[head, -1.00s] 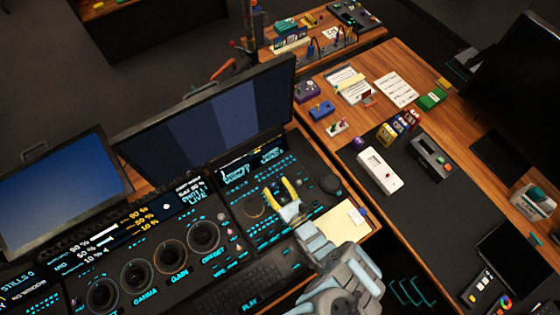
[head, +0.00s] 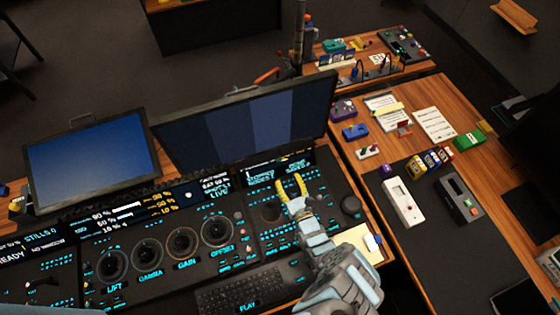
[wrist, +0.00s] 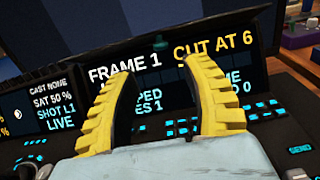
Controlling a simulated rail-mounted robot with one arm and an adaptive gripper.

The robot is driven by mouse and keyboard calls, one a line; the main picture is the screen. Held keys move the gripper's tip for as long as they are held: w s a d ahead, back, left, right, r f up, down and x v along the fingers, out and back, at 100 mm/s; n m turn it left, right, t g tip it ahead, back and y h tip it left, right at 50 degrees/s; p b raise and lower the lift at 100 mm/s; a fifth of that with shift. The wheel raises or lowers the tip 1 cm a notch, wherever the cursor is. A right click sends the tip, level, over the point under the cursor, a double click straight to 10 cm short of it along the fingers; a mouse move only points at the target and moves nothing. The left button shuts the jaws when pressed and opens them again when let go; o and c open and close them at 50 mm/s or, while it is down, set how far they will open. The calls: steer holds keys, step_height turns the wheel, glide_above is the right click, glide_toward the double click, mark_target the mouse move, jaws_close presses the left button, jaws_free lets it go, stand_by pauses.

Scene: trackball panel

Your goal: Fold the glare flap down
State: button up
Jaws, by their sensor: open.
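My gripper (head: 291,183) is open and empty, its yellow fingers pointing at the small display (head: 268,170) at the back of the right-hand control panel. In the wrist view the gripper (wrist: 160,72) spans the middle of that display (wrist: 125,68), which reads "FRAME 1" and "CUT AT 6". The fingers hide part of its text. A small teal knob (wrist: 160,42) shows at the display's upper edge, between and beyond the fingertips. I cannot tell whether the fingers touch anything.
A large monitor (head: 250,122) stands close behind the display, with a smaller monitor (head: 88,160) to its left. Dials (head: 182,242) and a keyboard (head: 240,287) lie left of my arm. A round black knob (head: 350,205) and a yellow note (head: 357,243) are to its right.

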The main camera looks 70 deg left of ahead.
mark_target(277, 156)
steer(key=a, duration=0.8)
steer(key=shift+w+a+b, duration=0.15)
steer(key=shift+w+b, duration=0.15)
steer(key=shift+c, duration=0.3)
jaws_close()
